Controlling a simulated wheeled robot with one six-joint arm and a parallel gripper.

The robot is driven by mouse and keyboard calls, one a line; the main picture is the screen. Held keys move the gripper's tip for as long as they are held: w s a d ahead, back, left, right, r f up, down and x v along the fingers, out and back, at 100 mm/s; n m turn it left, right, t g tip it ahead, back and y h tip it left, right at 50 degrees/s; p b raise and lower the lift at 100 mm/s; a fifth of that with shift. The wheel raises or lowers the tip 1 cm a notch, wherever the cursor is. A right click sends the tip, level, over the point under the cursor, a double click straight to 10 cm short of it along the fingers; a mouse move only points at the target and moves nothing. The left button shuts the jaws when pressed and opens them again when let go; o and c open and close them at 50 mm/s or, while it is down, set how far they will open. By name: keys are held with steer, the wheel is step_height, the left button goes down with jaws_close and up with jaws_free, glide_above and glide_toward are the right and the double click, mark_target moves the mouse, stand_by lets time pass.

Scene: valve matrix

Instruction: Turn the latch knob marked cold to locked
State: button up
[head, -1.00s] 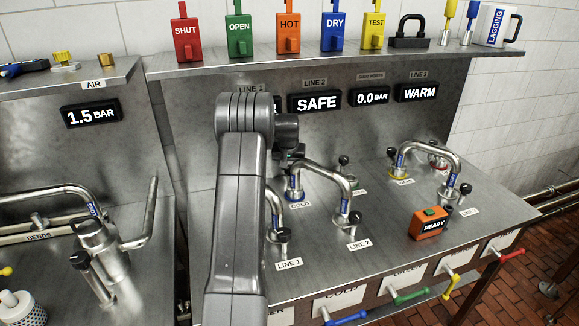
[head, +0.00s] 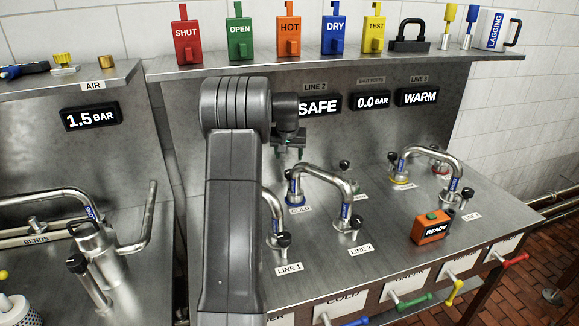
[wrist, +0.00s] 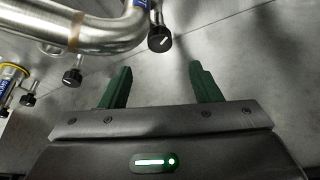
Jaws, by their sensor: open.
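The label COLD (head: 299,210) lies on the steel deck in the head view, beside a blue-ringed pipe port (head: 294,198). A bent steel pipe (head: 322,172) runs from this port to the LINE 2 port. My gripper (head: 288,154) hangs above and behind the COLD port. In the wrist view my gripper (wrist: 160,74) has its two green fingers apart, with nothing between them. A black knob with a white line (wrist: 160,39) shows just beyond the fingers, near the bent pipe (wrist: 85,32). I cannot tell whether it is the cold latch knob, whose marking is not readable.
Another black knob (wrist: 72,77) is left of my fingers. A second bent pipe (head: 435,154) stands at the right. An orange READY box (head: 431,228) sits on the deck. Colored tags, including SHUT (head: 187,42), line the upper shelf. Deck right of the fingers is clear.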

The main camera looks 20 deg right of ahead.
mark_target(290, 171)
steer(key=shift+v, duration=2.15)
steer(key=d+n+p, duration=0.1)
steer(key=n, duration=0.1)
steer(key=d+n+y+p, duration=0.1)
steer(key=n, duration=0.1)
steer(key=shift+s+d+r, duration=0.1)
steer(key=shift+s+r, duration=0.1)
steer(key=shift+d+f+n+y+p, duration=0.15)
steer(key=shift+n+y+p, duration=0.25)
steer(key=shift+n+p, duration=0.1)
steer(key=p+x, duration=0.1)
steer(key=x, duration=0.8)
steer(key=p+x, duration=0.1)
steer(key=x, duration=0.3)
steer(key=shift+w+f+p, duration=0.3)
steer(key=shift+w, duration=0.1)
steer(key=shift+t, duration=0.3)
steer(key=shift+c, duration=0.3)
steer(key=c, duration=0.9)
